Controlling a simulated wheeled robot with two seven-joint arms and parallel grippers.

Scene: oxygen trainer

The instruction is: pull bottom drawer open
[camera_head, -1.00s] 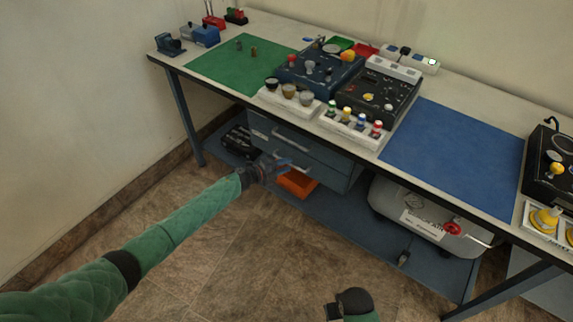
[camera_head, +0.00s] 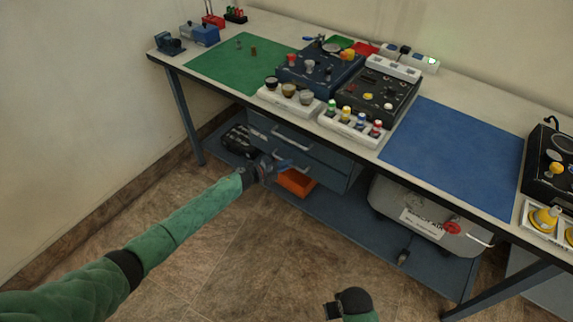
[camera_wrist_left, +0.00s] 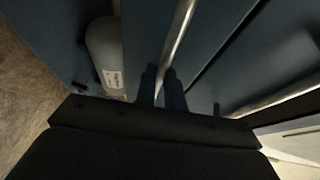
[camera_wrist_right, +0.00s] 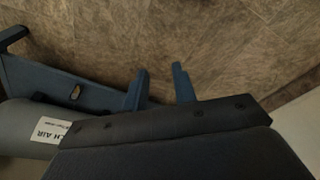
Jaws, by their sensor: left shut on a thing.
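The blue drawer unit hangs under the left part of the bench. Its bottom drawer (camera_head: 326,174) has a metal bar handle (camera_wrist_left: 181,32). My left gripper (camera_head: 284,164) is at that handle. In the left wrist view, the two fingers (camera_wrist_left: 162,88) are shut on the bar, one on each side. The upper drawer's handle (camera_head: 291,143) is above it, and that drawer looks closed. Whether the bottom drawer stands out a little is hard to tell. My right gripper (camera_wrist_right: 161,84) has its fingers apart, empty, over the floor; it shows only partly in the head view.
An orange bin (camera_head: 296,183) sits on the low shelf just below the drawers. A grey cylinder (camera_head: 420,215) with a red valve lies to the right. The bench top (camera_head: 400,163) carries trainer boxes and mats. The floor (camera_head: 220,255) in front is clear.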

